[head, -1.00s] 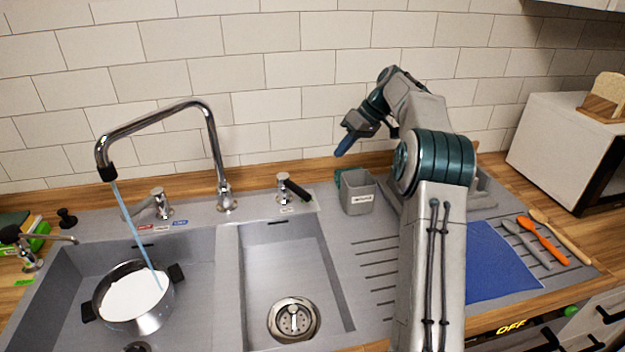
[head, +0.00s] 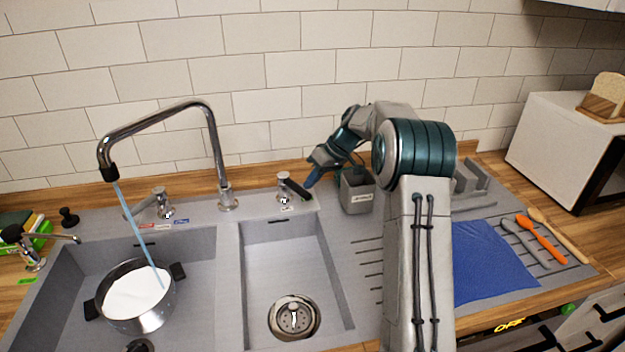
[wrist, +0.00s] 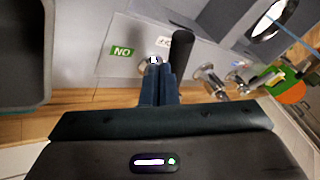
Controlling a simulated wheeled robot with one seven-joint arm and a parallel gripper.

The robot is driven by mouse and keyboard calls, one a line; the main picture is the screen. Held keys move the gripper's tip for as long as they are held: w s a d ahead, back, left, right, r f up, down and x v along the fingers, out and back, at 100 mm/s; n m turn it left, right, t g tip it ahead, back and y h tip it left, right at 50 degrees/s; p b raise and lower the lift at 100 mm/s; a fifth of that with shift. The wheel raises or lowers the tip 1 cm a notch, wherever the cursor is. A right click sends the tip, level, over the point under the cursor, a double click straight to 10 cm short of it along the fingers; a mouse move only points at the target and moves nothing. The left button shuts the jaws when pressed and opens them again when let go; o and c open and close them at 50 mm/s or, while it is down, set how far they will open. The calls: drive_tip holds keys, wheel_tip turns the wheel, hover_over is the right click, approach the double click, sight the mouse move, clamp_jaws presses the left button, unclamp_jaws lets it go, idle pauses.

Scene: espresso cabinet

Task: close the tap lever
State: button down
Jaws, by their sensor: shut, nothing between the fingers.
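A lever with a black handle (head: 294,187) on a chrome base (head: 283,190) stands on the sink's back ledge, right of the tall tap (head: 215,150). Its handle points toward the right; it also shows in the wrist view as a black bar (wrist: 183,42). Water (head: 139,228) runs from the tap's spout into a pot (head: 136,296) in the left basin. A second, chrome lever (head: 160,204) stands left of the tap. My gripper (head: 309,183) is shut and empty, its fingertips (wrist: 158,68) close beside the black handle's end; whether they touch is unclear.
A grey cup-like container (head: 357,192) stands just right of my gripper. The tiled wall is behind. A blue cloth (head: 490,262) and utensils (head: 540,240) lie on the right drainboard. The right basin (head: 280,255) is empty.

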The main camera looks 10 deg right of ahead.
sight(300, 187)
drive_tip(key=shift+s, duration=0.1)
idle(0.3)
drive_tip(key=shift+s+a+f+m+b, duration=0.25)
drive_tip(key=shift+m+b, duration=0.15)
drive_tip(key=shift+b, duration=0.5)
drive_tip(key=shift+s+a+m+t+b, duration=0.35)
drive_tip(key=shift+m+t+b, duration=0.2)
drive_tip(key=shift+b, duration=0.45)
drive_tip(key=a+m+b, duration=0.1)
drive_tip(key=s+a+m+t+h+b, duration=0.1)
drive_tip(key=shift+r+m+b, duration=0.1)
drive_tip(key=shift+m+b, duration=0.15)
drive_tip(key=shift+b, duration=0.05)
drive_tip(key=shift+s+a+r+b, duration=0.1)
drive_tip(key=shift+s+a+b, duration=0.1)
drive_tip(key=shift+a+b, duration=0.15)
drive_tip(key=shift+r, duration=0.1)
